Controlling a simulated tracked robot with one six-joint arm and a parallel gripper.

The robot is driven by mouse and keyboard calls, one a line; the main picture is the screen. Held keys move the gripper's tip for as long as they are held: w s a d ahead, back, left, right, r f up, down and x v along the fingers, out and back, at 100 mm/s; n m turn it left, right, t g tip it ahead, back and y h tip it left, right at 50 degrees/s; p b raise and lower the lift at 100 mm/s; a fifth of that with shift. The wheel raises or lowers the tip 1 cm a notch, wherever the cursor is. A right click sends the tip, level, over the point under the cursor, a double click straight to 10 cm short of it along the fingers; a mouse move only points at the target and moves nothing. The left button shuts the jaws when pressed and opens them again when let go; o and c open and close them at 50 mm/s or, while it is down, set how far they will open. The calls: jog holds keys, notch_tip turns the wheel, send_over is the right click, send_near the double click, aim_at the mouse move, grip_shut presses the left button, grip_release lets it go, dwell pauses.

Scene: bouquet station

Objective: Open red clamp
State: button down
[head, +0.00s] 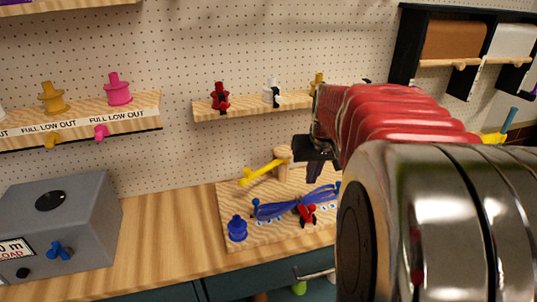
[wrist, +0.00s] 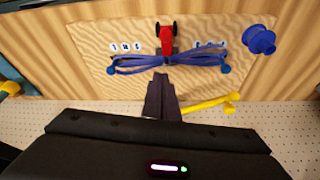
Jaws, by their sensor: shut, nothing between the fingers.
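The red clamp (head: 306,214) with black ends sits at the middle of a bow-shaped blue bundle (head: 270,210) on a wooden board (head: 235,243). The red clamp (wrist: 167,38) also shows in the wrist view, with the blue bundle (wrist: 125,66) across its lower end. My gripper (head: 314,174) is above the board, behind the clamp as the head camera sees it. In the wrist view my gripper (wrist: 160,78) has its fingers together and empty. The tips appear just below the clamp and bundle in that picture; I cannot tell the height gap.
A blue spool (head: 237,229) stands at the board's front left. A yellow lever (head: 262,172) on a wooden post is close to my gripper. A grey box (head: 75,215) is at left. A shelf (head: 255,105) holds red, white and yellow pieces. The bare bench (head: 165,240) lies between.

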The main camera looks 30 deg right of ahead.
jog(key=x, duration=0.6)
jog(key=shift+f, duration=0.2)
jog(key=shift+s+a+r, duration=0.1)
jog(key=shift+s+a, duration=0.25)
jog(key=shift+s, duration=0.35)
jog(key=shift+s+a, duration=0.35)
jog(key=shift+s, duration=0.35)
jog(key=shift+s+a, duration=0.2)
jog(key=shift+s, duration=0.1)
jog(key=shift+a, duration=0.1)
jog(key=shift+a, duration=0.1)
